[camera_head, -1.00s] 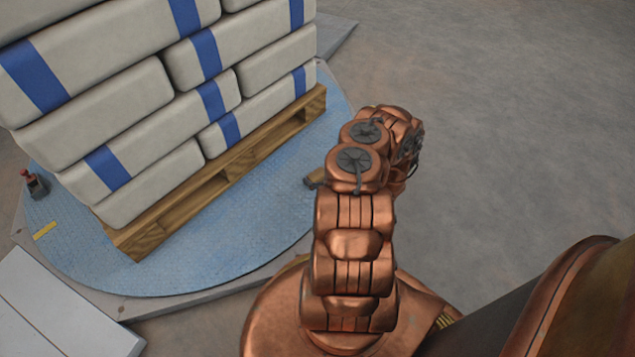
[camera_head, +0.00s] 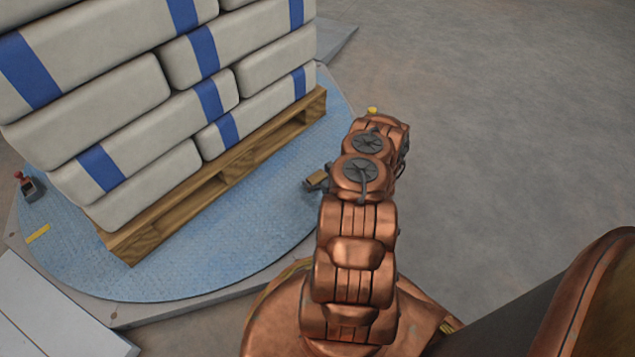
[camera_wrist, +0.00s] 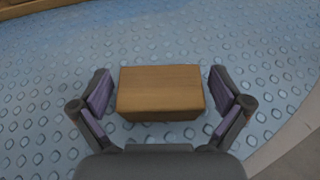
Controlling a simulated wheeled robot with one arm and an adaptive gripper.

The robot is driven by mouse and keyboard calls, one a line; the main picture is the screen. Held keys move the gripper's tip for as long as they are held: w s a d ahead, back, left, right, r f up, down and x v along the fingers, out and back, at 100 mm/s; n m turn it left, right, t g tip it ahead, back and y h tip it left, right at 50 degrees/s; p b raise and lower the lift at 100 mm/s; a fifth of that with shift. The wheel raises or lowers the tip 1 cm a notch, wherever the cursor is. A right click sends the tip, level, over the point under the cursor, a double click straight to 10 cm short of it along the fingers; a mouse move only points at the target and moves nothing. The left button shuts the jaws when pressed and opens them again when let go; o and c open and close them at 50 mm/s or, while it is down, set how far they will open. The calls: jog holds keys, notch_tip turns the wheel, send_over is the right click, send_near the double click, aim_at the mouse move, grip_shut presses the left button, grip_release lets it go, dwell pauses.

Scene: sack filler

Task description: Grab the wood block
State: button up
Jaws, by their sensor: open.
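The wood block (camera_wrist: 160,90) is a plain brown box on the blue patterned plate, seen in the middle of the wrist view. My gripper (camera_wrist: 161,95) is open, with one purple-padded finger to the left of the block and one to the right. A gap shows on each side, so neither pad appears to touch it. In the head view a small part of the block (camera_head: 316,178) shows left of my arm, beside a dark finger of my gripper (camera_head: 312,186). My arm hides the rest.
A wooden pallet (camera_head: 225,178) stacked with white, blue-striped sacks (camera_head: 150,95) stands on the round blue plate (camera_head: 215,255), left of my arm. A small red-topped device (camera_head: 30,186) is at the plate's left edge. Grey floor on the right is clear.

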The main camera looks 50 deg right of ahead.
jog(key=shift+x, duration=0.85)
jog(key=c, duration=1.1)
